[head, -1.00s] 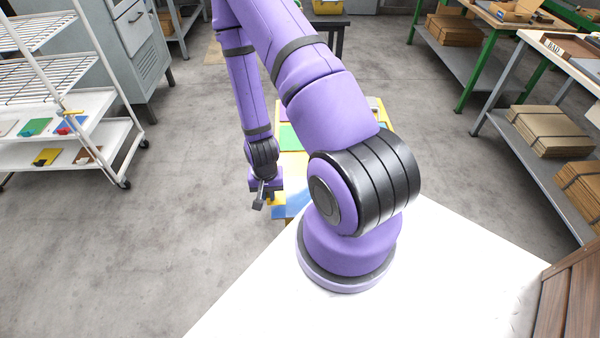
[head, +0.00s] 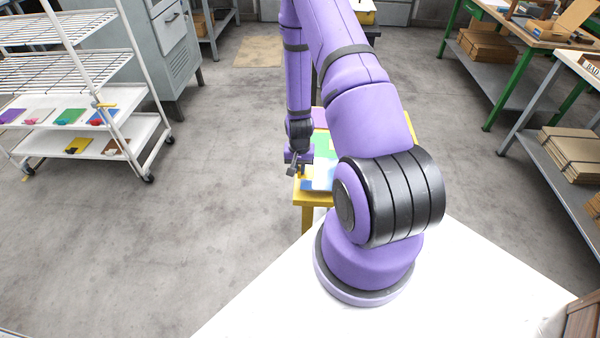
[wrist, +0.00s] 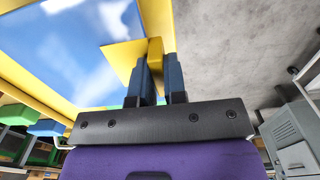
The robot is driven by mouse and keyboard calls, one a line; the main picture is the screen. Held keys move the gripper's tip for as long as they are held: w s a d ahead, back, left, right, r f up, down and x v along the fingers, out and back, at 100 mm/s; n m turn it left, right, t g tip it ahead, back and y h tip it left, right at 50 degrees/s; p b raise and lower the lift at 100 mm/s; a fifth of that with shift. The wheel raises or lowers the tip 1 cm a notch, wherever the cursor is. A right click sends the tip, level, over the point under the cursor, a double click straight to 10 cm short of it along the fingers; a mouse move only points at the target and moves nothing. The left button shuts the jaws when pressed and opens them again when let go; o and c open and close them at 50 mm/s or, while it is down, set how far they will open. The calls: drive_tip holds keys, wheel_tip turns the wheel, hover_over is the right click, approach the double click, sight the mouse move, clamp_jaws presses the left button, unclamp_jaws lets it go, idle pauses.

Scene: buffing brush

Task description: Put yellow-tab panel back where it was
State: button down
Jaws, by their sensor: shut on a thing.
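My gripper (wrist: 153,82) is shut on a yellow tab (wrist: 155,53), which shows between its two dark fingers in the wrist view. A thin yellow piece lies just left of the fingers; I cannot tell whether it is part of the held panel. In the head view my gripper (head: 293,168) is at the left edge of a yellow-framed table (head: 312,200). The held panel's outline is unclear there. A blue and white cloudy surface (wrist: 75,50) with yellow edging fills the upper left of the wrist view. My arm hides part of the table.
A white wheeled rack (head: 150,130) on the left holds several coloured panels with tabs, including a yellow panel (head: 78,146) on its lower shelf. A grey cabinet (head: 175,50) stands behind it. Workbenches (head: 540,35) line the right. The floor between rack and table is clear.

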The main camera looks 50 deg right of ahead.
drive_tip(key=shift+w+d, duration=0.2)
drive_tip(key=shift+d, duration=0.05)
drive_tip(key=shift+d+f, duration=0.15)
drive_tip(key=shift+f, duration=1.65)
drive_tip(key=shift+f, duration=0.1)
drive_tip(key=c, duration=1.2)
unclamp_jaws()
drive_tip(key=shift+o, duration=0.2)
wheel_tip(320, 180, up, 12)
drive_tip(key=shift+w+r, duration=0.1)
drive_tip(key=shift+r, duration=0.1)
